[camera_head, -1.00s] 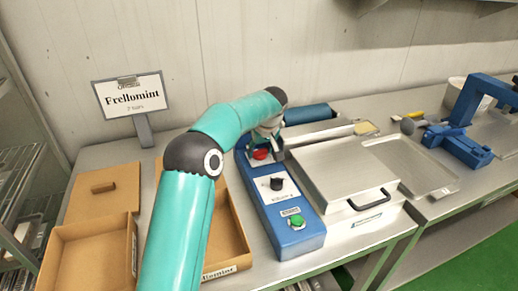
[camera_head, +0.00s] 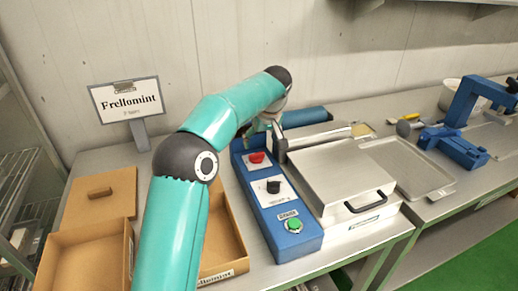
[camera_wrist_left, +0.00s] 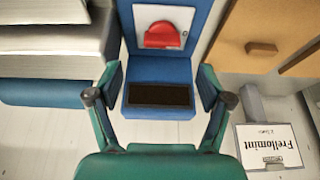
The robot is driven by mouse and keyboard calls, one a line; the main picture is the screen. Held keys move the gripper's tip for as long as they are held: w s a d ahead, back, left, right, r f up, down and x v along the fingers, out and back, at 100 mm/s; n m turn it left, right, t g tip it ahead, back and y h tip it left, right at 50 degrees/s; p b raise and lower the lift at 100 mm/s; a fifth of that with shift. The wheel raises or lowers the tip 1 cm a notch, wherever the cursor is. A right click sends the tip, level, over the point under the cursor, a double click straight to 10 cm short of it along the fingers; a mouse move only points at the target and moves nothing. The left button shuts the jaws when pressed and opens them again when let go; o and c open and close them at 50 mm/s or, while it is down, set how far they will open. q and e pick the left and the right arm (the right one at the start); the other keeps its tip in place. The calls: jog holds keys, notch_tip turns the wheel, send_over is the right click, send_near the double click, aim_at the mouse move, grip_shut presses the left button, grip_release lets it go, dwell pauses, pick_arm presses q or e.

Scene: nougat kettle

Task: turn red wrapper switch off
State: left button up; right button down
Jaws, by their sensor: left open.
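The red wrapper switch (camera_head: 257,158) sits on a white plate at the far end of the blue control box (camera_head: 262,203). In the left wrist view the red switch (camera_wrist_left: 162,35) is fully visible at the top, beyond my fingertips. My left gripper (camera_wrist_left: 160,98) is open and empty, its two fingers apart on either side of the box's far end. In the head view my left gripper (camera_head: 268,133) is partly hidden by its own wrist, just behind and above the switch. It looks clear of the switch. My right gripper is not in view.
A black knob (camera_head: 273,186) and a green button (camera_head: 293,225) are nearer on the same box. A steel-lidded unit (camera_head: 340,172) stands close on the right, a cardboard tray (camera_head: 228,240) on the left. The Frellomint sign (camera_head: 127,100) stands at the back left.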

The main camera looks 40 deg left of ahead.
pick_arm(q)
jog(key=shift+v, duration=2.2)
